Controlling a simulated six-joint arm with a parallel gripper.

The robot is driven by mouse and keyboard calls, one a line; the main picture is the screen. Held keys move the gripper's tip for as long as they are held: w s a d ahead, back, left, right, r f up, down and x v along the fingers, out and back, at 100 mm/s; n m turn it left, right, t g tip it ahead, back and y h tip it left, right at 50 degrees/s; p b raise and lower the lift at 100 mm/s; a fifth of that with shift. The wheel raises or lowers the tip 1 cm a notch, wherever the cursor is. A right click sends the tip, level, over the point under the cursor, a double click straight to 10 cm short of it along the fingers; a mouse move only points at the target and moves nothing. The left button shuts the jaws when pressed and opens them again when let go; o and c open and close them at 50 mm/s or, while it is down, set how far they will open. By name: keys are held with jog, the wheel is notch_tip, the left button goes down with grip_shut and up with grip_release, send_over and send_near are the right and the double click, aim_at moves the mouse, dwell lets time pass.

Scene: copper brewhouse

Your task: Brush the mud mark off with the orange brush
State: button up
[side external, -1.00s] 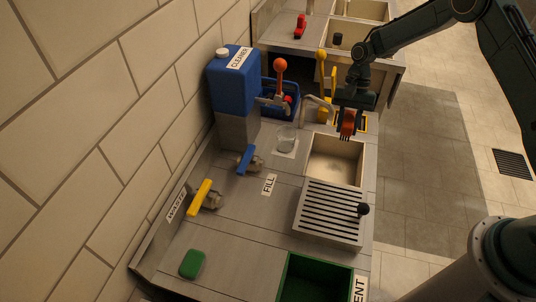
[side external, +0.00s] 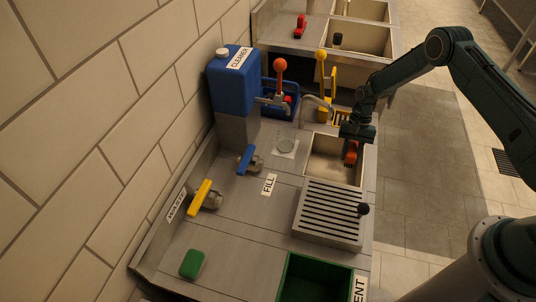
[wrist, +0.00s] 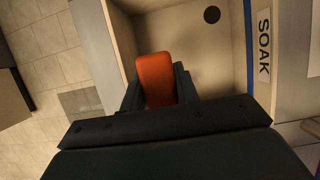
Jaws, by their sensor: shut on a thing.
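My gripper (side external: 352,148) is shut on the orange brush (side external: 351,155) and holds it over the right part of the small beige basin (side external: 326,168). In the wrist view, the orange brush (wrist: 155,78) sits between the two dark fingers of my gripper (wrist: 156,90), with the basin interior behind it. The brush's lower end is hard to see, so I cannot tell whether it touches the basin. I cannot make out a mud mark in either current view.
A slatted drain rack (side external: 330,212) with a black knob adjoins the basin. A curved tap (side external: 318,102) and yellow lever (side external: 322,60) stand behind it. A glass (side external: 285,141) is to its left. A SOAK label (wrist: 264,42) and dark drain (wrist: 211,14) show in the wrist view.

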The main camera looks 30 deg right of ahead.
jog(key=shift+f, duration=0.75)
jog(key=shift+f, duration=0.2)
